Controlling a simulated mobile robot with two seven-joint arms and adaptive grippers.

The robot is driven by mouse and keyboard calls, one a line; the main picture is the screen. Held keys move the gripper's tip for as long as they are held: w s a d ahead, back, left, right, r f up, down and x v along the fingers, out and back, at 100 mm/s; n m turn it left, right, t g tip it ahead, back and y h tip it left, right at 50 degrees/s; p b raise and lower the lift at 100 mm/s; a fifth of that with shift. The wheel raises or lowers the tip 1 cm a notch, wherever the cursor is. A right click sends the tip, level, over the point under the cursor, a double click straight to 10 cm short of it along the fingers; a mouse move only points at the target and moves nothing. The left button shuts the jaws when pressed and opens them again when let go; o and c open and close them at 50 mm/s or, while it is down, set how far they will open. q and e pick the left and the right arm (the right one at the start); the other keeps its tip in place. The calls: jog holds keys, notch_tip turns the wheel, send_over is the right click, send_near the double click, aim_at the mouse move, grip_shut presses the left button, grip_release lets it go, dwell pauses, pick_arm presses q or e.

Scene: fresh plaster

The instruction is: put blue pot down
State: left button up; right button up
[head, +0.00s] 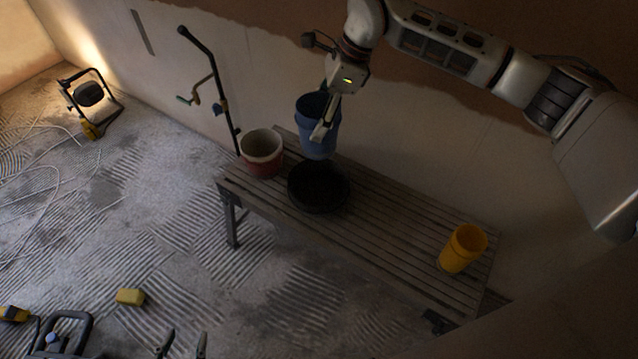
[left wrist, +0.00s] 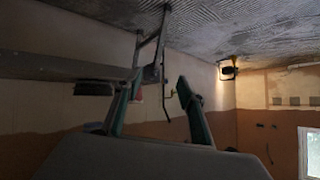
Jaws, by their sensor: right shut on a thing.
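The blue pot (head: 320,143) is held by my right gripper (head: 322,128) over the far side of the slatted bench (head: 375,228). The gripper is shut on its rim and the pot looks nearly upright. I cannot tell whether its base touches the bench. It is right of a red pot with a pale inside (head: 262,154) and behind a round black dish (head: 318,187). My left gripper (head: 182,345) is open and empty at the bottom edge, well away from the bench; its spread fingers also show in the left wrist view (left wrist: 157,100).
A yellow block (head: 130,297) and a work lamp (head: 90,95) are on the floor.

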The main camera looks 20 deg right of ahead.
notch_tip(320, 180, down, 6)
jog(key=shift+s+f+b, duration=0.1)
jog(key=shift+s+b, duration=0.05)
jog(key=shift+b, duration=0.4)
notch_tip(320, 180, down, 14)
jog(key=b, duration=0.3)
jog(key=shift+f, duration=0.15)
jog(key=o, duration=1.2)
jog(key=shift+c, duration=0.2)
pick_arm(q)
jog(key=shift+d+f, duration=0.5)
jog(key=shift+d, duration=0.15)
